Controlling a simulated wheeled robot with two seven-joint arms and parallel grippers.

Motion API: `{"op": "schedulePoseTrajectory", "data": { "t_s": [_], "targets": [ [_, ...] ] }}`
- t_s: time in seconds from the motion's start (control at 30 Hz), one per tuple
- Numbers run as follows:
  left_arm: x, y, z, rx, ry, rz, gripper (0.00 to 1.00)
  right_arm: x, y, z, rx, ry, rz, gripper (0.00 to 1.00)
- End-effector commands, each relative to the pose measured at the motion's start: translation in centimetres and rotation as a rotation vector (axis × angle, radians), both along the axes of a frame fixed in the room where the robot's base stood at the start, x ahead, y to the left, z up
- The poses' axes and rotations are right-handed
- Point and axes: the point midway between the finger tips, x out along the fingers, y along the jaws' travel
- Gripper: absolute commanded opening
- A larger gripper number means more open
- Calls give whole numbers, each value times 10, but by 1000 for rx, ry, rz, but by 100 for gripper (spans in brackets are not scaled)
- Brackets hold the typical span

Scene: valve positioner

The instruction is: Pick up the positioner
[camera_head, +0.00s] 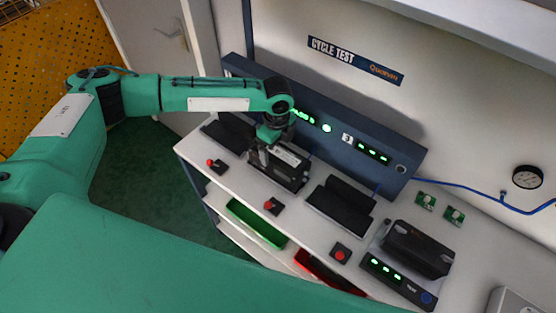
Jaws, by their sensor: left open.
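A dark boxy positioner (287,174) sits at the middle of three stations on the white bench. My left gripper (265,155) comes down over it from above, with its jaws open. One finger shows at the left end of the positioner; the other finger is hard to make out. I cannot tell whether the fingers touch it. A similar black unit (418,248) sits on a dark base with green lights at the right of the bench. My right gripper is not in view.
Black cradles stand empty at left (228,133) and right (341,203). Red buttons (271,206) line the front edge. A blue panel (383,146) with green lights runs behind. A green bin (257,223) and a red bin (325,272) sit below. A gauge (527,177) is at right.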

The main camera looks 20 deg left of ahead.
Motion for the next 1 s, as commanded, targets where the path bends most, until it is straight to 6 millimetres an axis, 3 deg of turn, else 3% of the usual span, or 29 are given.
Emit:
{"op": "schedulePoseTrajectory", "data": {
  "t_s": [0.2, 0.4, 0.67, 1.0],
  "targets": [
    [1, -3, -21, 1, 2, 0, 93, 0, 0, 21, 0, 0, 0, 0],
    [1, -3, -46, 0, 0, 0, 93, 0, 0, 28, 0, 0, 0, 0],
    [1, -2, -51, 0, 0, 0, 93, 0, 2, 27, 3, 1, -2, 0],
    [1, -2, -51, 0, 0, 1, 28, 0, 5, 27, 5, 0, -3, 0]
  ]
}}
